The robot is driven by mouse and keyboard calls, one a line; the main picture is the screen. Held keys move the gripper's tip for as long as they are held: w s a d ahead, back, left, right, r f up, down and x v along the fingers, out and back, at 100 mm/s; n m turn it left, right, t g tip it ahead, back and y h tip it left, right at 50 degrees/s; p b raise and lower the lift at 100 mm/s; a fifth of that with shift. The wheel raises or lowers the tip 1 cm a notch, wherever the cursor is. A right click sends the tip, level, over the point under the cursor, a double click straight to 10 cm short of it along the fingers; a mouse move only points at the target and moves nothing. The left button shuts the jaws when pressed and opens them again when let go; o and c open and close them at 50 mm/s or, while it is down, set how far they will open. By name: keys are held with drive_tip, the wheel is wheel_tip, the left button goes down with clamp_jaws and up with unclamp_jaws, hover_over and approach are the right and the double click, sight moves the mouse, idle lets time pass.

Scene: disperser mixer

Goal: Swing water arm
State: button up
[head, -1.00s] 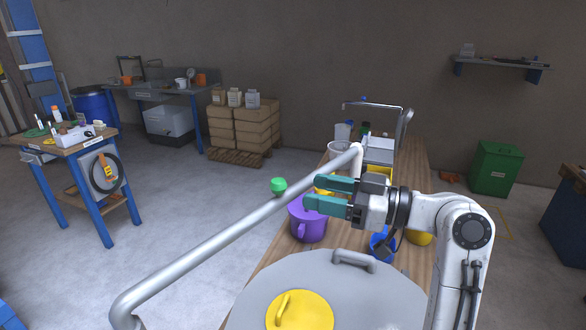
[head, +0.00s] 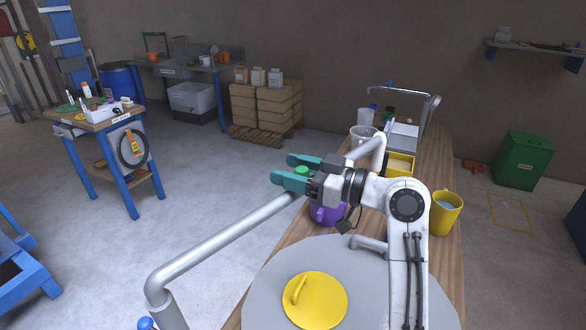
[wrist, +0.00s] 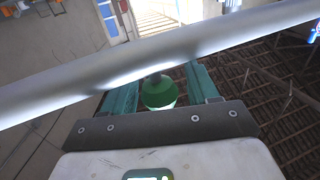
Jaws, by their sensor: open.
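The water arm (head: 225,240) is a thick grey pipe that runs diagonally over the vessel side and bends down at both ends in the head view. A green knob (head: 302,170) is on it, partly hidden by my gripper. My gripper (head: 285,170) is open, its teal fingers pointing left across the pipe. In the wrist view, the pipe (wrist: 225,45) crosses in front of the fingers, and the green knob (wrist: 158,93) sits between the two open fingers (wrist: 160,75). I cannot tell whether either finger touches the knob.
A grey lid with a yellow cover (head: 315,300) is below my arm. A purple jug (head: 325,212), a yellow jug (head: 445,215) and a yellow tray (head: 400,166) stand on the wooden bench (head: 432,160).

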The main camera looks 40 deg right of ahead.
drive_tip(key=shift+c, duration=0.3)
clamp_jaws()
drive_tip(key=shift+w, duration=0.15)
